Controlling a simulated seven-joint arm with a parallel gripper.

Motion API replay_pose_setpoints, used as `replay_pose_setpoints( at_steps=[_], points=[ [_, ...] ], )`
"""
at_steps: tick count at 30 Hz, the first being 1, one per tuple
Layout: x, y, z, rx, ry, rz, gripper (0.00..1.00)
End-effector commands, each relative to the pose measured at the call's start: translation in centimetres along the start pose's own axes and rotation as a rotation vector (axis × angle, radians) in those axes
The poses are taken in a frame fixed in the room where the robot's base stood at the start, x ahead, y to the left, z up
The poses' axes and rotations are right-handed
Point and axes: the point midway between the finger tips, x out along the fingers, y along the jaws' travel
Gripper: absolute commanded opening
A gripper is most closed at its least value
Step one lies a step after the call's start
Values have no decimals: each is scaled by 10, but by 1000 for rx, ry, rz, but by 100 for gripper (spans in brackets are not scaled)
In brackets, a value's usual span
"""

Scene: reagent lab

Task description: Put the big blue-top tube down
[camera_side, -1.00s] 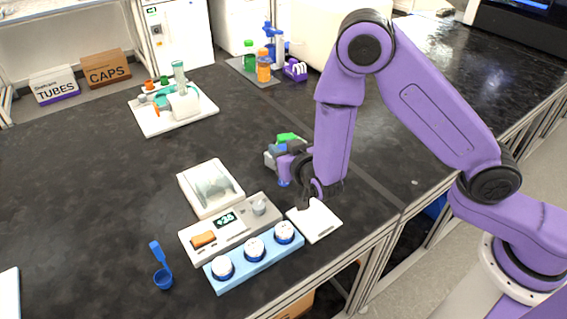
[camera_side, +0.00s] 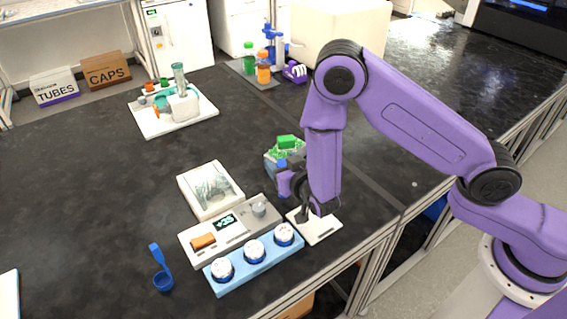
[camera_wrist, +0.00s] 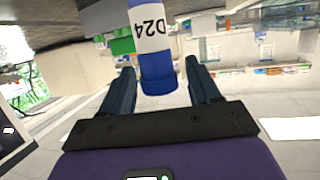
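The big blue-top tube, with a white label reading D24 upside down, is seen in the wrist view (camera_wrist: 155,70). Its blue end points down in that picture, and its upper part runs out of frame. My gripper (camera_wrist: 161,64) has one dark finger on each side of the tube. A narrow gap shows between the tube and each finger, clearer on the right. In the side view my arm hides most of the gripper and tube. A blue patch (camera_side: 282,164) shows beside it, but I cannot tell whether this is the tube.
A container with green contents (camera_side: 287,143) stands just behind my gripper. In front are a white flat pad (camera_side: 322,232), a grey device with a display (camera_side: 235,238) and a blue rack with three white-topped bottles (camera_side: 262,264). The bench at left is mostly clear.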

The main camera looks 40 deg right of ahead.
Motion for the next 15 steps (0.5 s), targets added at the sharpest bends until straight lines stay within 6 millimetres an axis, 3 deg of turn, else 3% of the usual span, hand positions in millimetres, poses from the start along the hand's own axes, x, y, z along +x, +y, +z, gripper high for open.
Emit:
replay_pose_setpoints(
  at_steps=[11,15],
  points=[
    [-1,0,-3,0,0,0,61],
    [-18,-1,-3,-2,-2,-2,61]
  ],
)
